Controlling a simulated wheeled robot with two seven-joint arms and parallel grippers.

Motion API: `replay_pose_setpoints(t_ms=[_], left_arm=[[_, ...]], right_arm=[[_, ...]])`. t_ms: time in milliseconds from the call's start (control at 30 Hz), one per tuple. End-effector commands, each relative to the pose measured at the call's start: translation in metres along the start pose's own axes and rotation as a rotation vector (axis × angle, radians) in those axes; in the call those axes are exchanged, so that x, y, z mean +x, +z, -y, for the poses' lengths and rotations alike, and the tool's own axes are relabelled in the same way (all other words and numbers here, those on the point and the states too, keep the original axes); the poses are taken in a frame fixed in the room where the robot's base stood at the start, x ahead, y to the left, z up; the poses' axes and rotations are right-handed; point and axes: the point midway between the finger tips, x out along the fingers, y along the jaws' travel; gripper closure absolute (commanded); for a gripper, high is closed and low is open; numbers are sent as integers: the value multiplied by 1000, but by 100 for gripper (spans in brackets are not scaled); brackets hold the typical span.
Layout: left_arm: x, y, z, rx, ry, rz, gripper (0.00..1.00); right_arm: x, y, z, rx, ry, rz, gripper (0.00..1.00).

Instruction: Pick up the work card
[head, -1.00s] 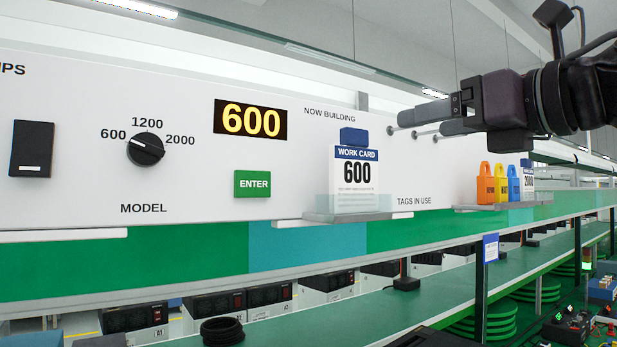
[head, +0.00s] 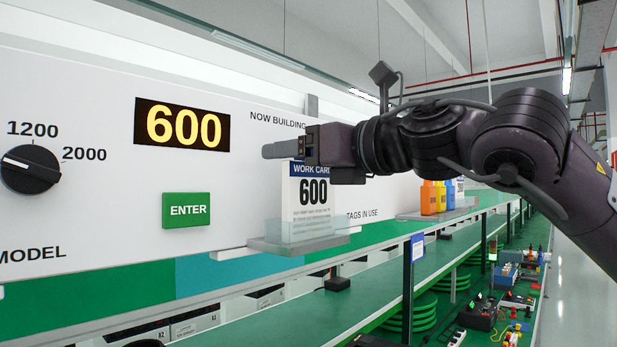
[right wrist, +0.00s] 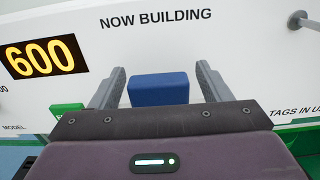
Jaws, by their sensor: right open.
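The work card (head: 308,213) is a white card with a blue header and "600" printed on it. It stands upright in a clear holder on a small grey shelf (head: 293,241) below the words "NOW BUILDING". Its blue top block (right wrist: 158,89) shows in the right wrist view, between the two grey fingers. My right gripper (right wrist: 158,85) is open, with a finger on each side of the block and a gap on both sides. In the head view my right gripper (head: 283,148) covers the top of the card. My left gripper is not in view.
The panel carries a green ENTER button (head: 187,210), a black model dial (head: 31,170) and a yellow "600" display (head: 182,126). Orange and blue tags (head: 432,197) stand on a shelf to the right. A green conveyor (head: 350,290) runs below.

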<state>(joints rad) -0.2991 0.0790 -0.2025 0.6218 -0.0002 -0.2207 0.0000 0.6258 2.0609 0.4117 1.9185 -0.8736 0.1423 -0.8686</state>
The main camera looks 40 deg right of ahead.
Motion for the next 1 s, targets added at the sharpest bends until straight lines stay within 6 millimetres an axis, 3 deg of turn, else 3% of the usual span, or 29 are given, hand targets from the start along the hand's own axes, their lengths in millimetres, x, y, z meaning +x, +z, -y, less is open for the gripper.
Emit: replay_pose_setpoints(t_ms=[100, 267, 500, 767, 1000], left_arm=[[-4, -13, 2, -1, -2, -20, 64], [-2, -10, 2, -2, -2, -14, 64], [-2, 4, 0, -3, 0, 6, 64], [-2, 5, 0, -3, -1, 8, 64], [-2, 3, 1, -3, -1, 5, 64]], right_arm=[[5, 0, 0, 0, 1, 1, 29], [5, -1, 0, 0, 1, 1, 29], [4, 0, 0, -1, 1, 1, 59], [4, -1, 0, -1, 0, 0, 92], [4, 0, 0, -1, 0, 1, 92]])
